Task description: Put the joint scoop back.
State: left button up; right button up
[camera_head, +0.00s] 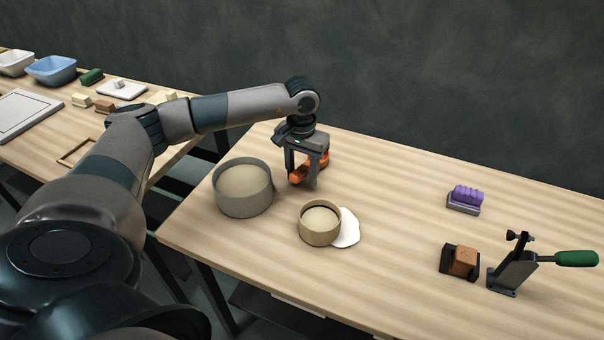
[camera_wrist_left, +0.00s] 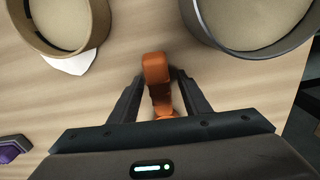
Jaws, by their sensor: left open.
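The orange scoop (camera_head: 296,177) is at the back left of the near table, partly hidden by my left gripper (camera_head: 302,181). The gripper points down over it with jaws open, one finger on each side. In the left wrist view the orange scoop (camera_wrist_left: 156,72) lies between the two open fingers (camera_wrist_left: 157,82), with a narrow gap visible at its sides. Its far end is hidden behind the gripper body. I cannot tell whether it rests fully on the table. My right gripper is not in view.
A grey round tub (camera_head: 244,205) and a smaller tan tub (camera_head: 320,236) hold pale material. A white patch (camera_head: 347,229) lies beside the tan tub. At the right are a purple piece (camera_head: 467,195), a brown block (camera_head: 464,262) and a green-handled clamp (camera_head: 513,272). The table's centre is clear.

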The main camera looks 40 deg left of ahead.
pick_arm(q)
jog(key=shift+r, duration=0.25)
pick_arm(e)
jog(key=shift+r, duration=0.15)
pick_arm(q)
jog(key=shift+s+r+p, duration=0.1)
jog(key=shift+r+p, duration=1.6)
jog(key=shift+r, duration=2.05)
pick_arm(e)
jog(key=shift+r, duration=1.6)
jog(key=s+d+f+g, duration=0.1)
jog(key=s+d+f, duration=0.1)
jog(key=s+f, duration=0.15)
pick_arm(q)
notch_tip(320, 180, up, 17)
jog(key=b, duration=0.3)
jog(key=shift+r, duration=0.2)
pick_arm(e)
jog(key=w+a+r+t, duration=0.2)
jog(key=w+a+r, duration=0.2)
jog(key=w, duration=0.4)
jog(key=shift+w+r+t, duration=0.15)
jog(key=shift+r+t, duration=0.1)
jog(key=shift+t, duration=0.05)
